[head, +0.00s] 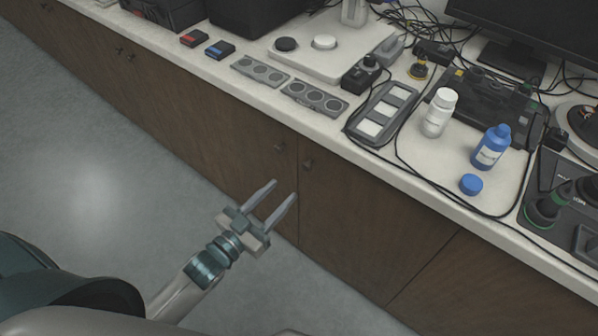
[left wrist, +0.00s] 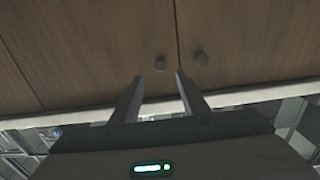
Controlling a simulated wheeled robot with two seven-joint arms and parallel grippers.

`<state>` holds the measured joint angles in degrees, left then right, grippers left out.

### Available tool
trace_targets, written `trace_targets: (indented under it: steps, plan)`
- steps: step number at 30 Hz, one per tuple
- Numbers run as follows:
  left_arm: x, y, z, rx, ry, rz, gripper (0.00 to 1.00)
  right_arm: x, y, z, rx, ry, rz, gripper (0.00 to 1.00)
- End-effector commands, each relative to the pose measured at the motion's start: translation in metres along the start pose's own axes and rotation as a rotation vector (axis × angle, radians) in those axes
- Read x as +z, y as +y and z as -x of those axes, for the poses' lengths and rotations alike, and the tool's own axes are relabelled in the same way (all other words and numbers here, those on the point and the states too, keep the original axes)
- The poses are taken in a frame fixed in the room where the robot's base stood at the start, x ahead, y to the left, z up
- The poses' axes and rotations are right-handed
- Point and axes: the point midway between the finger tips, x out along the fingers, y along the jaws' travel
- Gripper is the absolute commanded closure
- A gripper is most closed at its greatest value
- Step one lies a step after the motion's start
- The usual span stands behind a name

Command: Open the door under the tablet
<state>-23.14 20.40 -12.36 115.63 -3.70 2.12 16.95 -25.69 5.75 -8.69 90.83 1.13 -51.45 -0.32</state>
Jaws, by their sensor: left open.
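Two brown cabinet doors meet at a vertical gap under the white counter, the left door (head: 235,140) and the right door (head: 365,215). Both look shut. A small round knob (head: 279,147) is on the left door and another knob (head: 308,164) on the right door, both near the top. A grey flat device with white panels (head: 360,126), perhaps the tablet, lies on the counter above the right door. My left gripper (head: 284,189) is open and empty in front of the doors, apart from the knobs. The left wrist view shows both knobs (left wrist: 160,64) (left wrist: 202,58) beyond its fingertips. My right gripper is not visible.
The counter edge (head: 420,190) overhangs the doors. On it stand a white bottle (head: 438,115), a blue bottle (head: 490,150), a blue cap (head: 471,184) and loose black cables. The grey floor (head: 90,180) before the cabinets is clear at left.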

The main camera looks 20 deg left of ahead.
Motion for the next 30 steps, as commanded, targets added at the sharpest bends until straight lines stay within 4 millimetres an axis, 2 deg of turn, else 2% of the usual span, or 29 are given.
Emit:
trace_targets:
  steps: [9,15,21,29,30]
  plan:
    - [-0.002,0.0,-0.055,0.0,0.002,0.0,0.59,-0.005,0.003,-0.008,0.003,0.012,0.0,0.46]
    - [0.0,0.0,-0.078,0.0,0.001,-0.001,0.59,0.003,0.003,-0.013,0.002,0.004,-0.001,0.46]
    - [0.0,0.0,-0.087,0.0,-0.001,0.0,0.59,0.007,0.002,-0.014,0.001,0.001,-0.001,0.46]
    - [0.0,0.0,-0.087,0.0,-0.001,0.0,0.59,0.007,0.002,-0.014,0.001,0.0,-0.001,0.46]
    - [0.0,0.0,-0.087,0.0,-0.001,0.0,0.64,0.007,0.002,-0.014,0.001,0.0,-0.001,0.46]
